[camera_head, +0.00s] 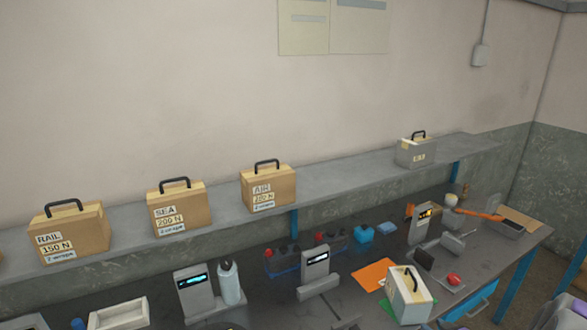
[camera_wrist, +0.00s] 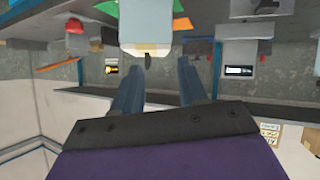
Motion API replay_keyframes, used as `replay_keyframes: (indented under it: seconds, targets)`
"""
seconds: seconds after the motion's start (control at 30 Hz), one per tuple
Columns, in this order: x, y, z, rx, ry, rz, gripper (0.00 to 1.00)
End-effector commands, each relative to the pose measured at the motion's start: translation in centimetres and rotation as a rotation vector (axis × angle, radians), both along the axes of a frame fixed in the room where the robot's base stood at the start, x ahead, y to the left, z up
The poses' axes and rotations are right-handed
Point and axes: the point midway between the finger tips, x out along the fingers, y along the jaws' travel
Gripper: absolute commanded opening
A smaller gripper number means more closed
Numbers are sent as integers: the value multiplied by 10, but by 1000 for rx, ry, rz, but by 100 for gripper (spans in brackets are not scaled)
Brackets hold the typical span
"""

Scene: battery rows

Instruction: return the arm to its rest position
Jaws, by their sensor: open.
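My gripper (camera_wrist: 159,64) shows in the wrist view, with two blue-grey fingers spread apart and nothing held between them. The wrist picture appears upside down. A white case (camera_wrist: 146,22) shows just past the fingertips; I cannot tell how far it is from them. In the head view a white case with a dark handle (camera_head: 409,299) stands on the dark workbench (camera_head: 365,258) at the lower right. My gripper does not clearly show in the head view.
Cardboard cases labelled RAIL (camera_head: 75,234), SEA (camera_head: 180,210) and AIR (camera_head: 268,188) stand on the wall shelf (camera_head: 345,183), with a grey case (camera_head: 416,151) further right. The bench holds display stands (camera_head: 316,266), a bottle (camera_head: 230,283), an orange sheet (camera_head: 373,273) and a white tray (camera_head: 118,315).

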Motion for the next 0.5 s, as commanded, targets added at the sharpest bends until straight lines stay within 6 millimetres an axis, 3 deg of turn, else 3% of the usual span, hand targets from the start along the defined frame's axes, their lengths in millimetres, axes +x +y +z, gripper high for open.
replay_keyframes:
  seconds: [0.13, 0.27, 0.5]
  targets:
    - [2, 18, 25, -64, 152, -19, 42]
    - [-8, 34, 47, -97, 281, -56, 42]
    - [-47, 78, 89, -120, 500, -136, 42]
